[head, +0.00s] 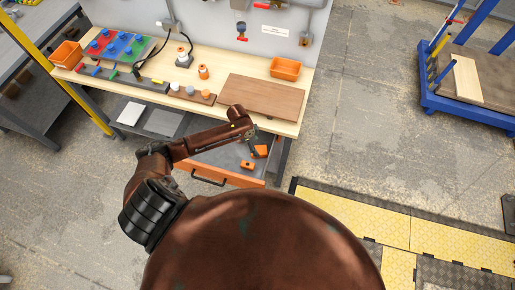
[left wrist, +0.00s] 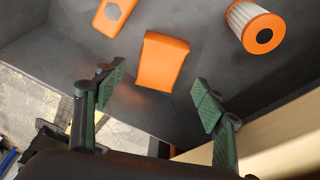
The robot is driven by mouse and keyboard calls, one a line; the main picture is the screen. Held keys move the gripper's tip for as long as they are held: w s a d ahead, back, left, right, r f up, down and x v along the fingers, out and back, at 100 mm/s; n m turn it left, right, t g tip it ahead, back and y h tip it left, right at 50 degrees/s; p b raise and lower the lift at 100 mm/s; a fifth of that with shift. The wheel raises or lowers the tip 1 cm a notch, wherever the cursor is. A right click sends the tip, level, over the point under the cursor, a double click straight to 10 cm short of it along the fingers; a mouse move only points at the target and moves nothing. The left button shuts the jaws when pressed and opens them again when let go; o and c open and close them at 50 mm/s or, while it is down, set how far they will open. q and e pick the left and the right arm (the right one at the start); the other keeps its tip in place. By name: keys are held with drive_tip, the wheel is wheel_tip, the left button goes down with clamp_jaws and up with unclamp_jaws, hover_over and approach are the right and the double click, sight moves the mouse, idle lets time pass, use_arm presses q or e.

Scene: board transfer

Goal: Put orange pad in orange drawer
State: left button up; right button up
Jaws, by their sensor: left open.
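The orange drawer (head: 238,180) is pulled out below the workbench in the head view. My left gripper (head: 255,148) is over the drawer's right part, at the end of an arm reaching from the left. The orange pad (left wrist: 162,62) looks like a plain, slightly bent orange block lying on the drawer's grey floor. In the left wrist view, my left gripper (left wrist: 155,103) is open and empty, its fingers apart and the pad lying free just beyond the gap. Two orange pieces show near the gripper in the head view; which is the pad is unclear. My right gripper is not in view.
Inside the drawer are an orange piece with a hole (left wrist: 113,14) and a white filter with an orange end (left wrist: 257,30). A brown board (head: 262,97) and an orange bin (head: 285,69) are on the bench above.

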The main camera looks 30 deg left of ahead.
use_arm(q)
drive_tip(key=v, duration=0.7)
drive_tip(key=shift+r, duration=0.3)
